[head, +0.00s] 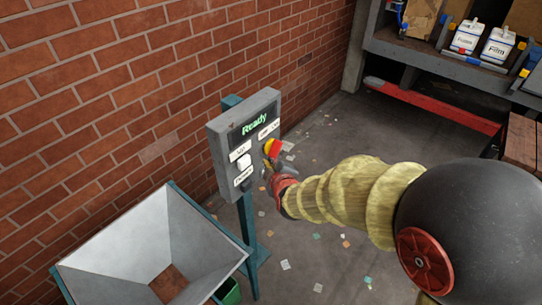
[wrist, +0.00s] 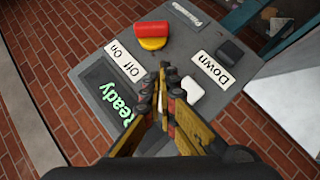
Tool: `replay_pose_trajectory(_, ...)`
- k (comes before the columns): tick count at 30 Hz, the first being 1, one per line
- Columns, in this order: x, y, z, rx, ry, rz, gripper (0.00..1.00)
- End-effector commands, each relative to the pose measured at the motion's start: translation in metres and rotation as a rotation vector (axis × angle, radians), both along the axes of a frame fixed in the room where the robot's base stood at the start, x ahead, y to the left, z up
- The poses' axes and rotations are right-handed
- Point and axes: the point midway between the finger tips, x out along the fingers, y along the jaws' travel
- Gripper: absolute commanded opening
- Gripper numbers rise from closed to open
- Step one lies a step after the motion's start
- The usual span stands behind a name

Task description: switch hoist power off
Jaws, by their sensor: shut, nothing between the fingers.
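The grey control box (head: 222,133) stands on a teal post, with a green "Ready" on its screen (head: 254,122). A red and yellow switch (head: 273,148) sits on its face. In the wrist view the switch (wrist: 152,36) lies beyond my fingertips, beside the "Off On" label (wrist: 125,62). My gripper (wrist: 163,80) is shut and empty, its fingertips over the panel between that label and a white button (wrist: 192,90). In the head view my gripper (head: 269,172) is just below the switch; I cannot tell whether it touches the panel.
A dark button (wrist: 229,51) and a "Down" label (wrist: 209,70) are near the white button. A metal hopper (head: 110,262) stands below left of the box. A brick wall (head: 120,90) is behind. Shelving with white Film jugs (head: 467,37) is at upper right. Scraps litter the floor.

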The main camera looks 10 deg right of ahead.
Motion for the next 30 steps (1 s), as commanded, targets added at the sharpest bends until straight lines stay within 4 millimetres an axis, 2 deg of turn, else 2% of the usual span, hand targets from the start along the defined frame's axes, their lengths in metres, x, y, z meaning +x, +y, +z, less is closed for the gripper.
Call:
replay_pose_trajectory(7,0.018,-0.001,-0.011,0.001,0.003,-0.001,0.00)
replay_pose_trajectory(21,0.090,-0.003,-0.048,0.000,0.003,-0.001,0.00)
replay_pose_trajectory(24,0.096,-0.014,-0.058,0.000,0.004,-0.004,0.00)
replay_pose_trajectory(30,0.105,-0.025,-0.069,0.001,0.002,-0.002,0.00)
